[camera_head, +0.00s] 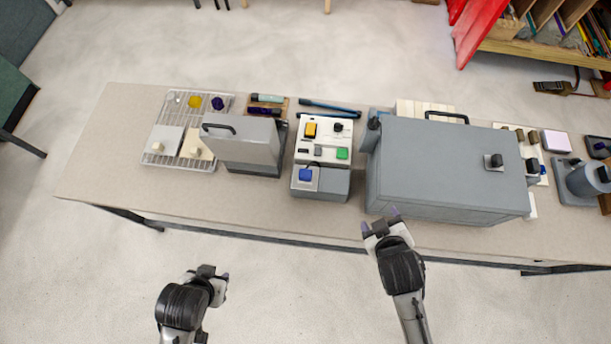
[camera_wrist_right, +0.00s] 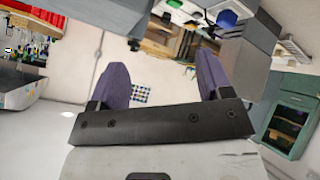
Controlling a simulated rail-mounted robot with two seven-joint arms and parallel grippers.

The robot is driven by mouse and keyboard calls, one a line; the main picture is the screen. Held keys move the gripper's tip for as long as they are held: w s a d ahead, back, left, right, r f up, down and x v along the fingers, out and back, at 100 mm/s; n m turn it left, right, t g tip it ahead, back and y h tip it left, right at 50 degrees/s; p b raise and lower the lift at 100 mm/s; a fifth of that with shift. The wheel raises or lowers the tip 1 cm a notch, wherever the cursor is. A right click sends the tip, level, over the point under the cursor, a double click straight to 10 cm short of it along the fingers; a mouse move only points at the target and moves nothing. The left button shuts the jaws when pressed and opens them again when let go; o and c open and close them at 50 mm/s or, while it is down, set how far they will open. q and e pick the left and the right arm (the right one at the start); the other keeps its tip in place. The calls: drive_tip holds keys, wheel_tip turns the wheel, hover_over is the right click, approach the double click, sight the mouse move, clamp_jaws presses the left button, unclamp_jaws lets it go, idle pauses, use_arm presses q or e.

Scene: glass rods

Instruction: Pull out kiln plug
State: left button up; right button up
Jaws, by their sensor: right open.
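The large grey kiln box (camera_head: 445,190) stands on the table right of centre. A blue plug-like block (camera_head: 305,175) sits on the front of the grey and white control unit (camera_head: 331,180), left of the kiln; I cannot tell for sure that it is the kiln plug. My right gripper (camera_head: 381,219) is open and empty at the table's front edge, near the kiln's lower left corner, right of the blue block. Its purple fingers are spread in the right wrist view (camera_wrist_right: 162,65). My left gripper (camera_head: 222,280) is in front of the table, over the floor; its jaws are unclear.
A grey box with a black handle (camera_head: 245,145) stands left of the control unit. A wire rack (camera_head: 160,160) with small items is at the far left. A grey cylindrical device (camera_head: 585,180) is at the right. The table's front strip (camera_head: 240,205) is clear.

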drive_tip(key=w+a+r+n+t+y+b, duration=0.6)
drive_tip(key=w+a+r+n+t, duration=0.4)
drive_tip(key=w+a+n, duration=0.45)
drive_tip(key=s+a+f+n+g+y+b, duration=0.1)
drive_tip(key=s+a+n+g+y+b, duration=0.15)
drive_tip(key=a+n+g+y, duration=1)
drive_tip(key=s+a+n+g+y+b, duration=0.1)
drive_tip(key=s+a+n+g+y, duration=0.3)
drive_tip(key=n, duration=1.5)
drive_tip(key=n+g+h+b, duration=0.3)
drive_tip(key=n+h+b, duration=0.3)
drive_tip(key=n+h, duration=1.4)
hover_over(306, 173)
drive_tip(key=f, duration=0.6)
drive_tip(key=f+m+h, duration=0.1)
drive_tip(key=f, duration=0.5)
drive_tip(key=a+f+m, duration=0.1)
drive_tip(key=f, duration=0.5)
drive_tip(key=shift+s+f+h, duration=0.15)
drive_tip(key=shift+s+h, duration=0.05)
drive_tip(key=shift+h, duration=0.15)
drive_tip(key=shift+w+d, duration=0.25)
drive_tip(key=shift+d, duration=0.2)
drive_tip(key=shift+f, duration=0.1)
